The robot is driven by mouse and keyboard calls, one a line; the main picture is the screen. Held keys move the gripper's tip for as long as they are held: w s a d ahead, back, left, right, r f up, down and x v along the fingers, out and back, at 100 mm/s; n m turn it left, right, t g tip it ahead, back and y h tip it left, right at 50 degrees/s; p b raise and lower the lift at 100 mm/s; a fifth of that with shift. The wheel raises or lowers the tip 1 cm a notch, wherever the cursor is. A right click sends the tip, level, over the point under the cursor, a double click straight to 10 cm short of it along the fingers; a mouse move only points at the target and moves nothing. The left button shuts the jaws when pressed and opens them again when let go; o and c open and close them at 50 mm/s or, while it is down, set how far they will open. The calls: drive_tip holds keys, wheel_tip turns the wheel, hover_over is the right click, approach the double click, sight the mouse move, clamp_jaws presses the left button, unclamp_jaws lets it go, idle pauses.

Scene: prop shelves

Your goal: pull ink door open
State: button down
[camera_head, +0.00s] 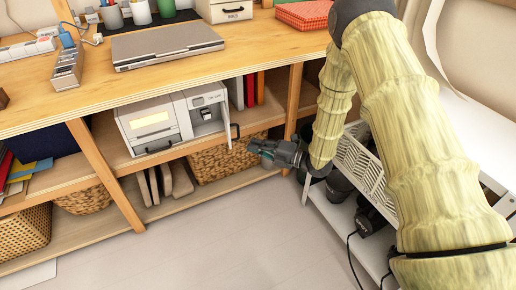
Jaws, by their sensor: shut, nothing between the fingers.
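A white printer-like machine (150,126) sits on the middle shelf under the desk, with a lit yellowish window and a dark handle on its front. Its right section (205,98) has a small panel on top and an opening below. The ink door (226,121) appears to stand swung outward at the right side of that opening, with a dark handle (236,131) on it. My gripper (254,147) is shut and empty, to the right of and slightly below the door handle. It appears apart from the handle, though the depth gap is hard to judge.
A wooden post (293,100) stands right of the machine's bay. Books (250,90) stand beside the machine, and a wicker basket (222,160) sits below. A white rack (362,165) is close to my arm. The floor (240,240) in front is clear.

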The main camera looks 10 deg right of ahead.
sight(230, 138)
drive_tip(key=shift+b+x, duration=0.9)
drive_tip(key=shift+x, duration=2.6)
drive_tip(key=shift+w, duration=0.15)
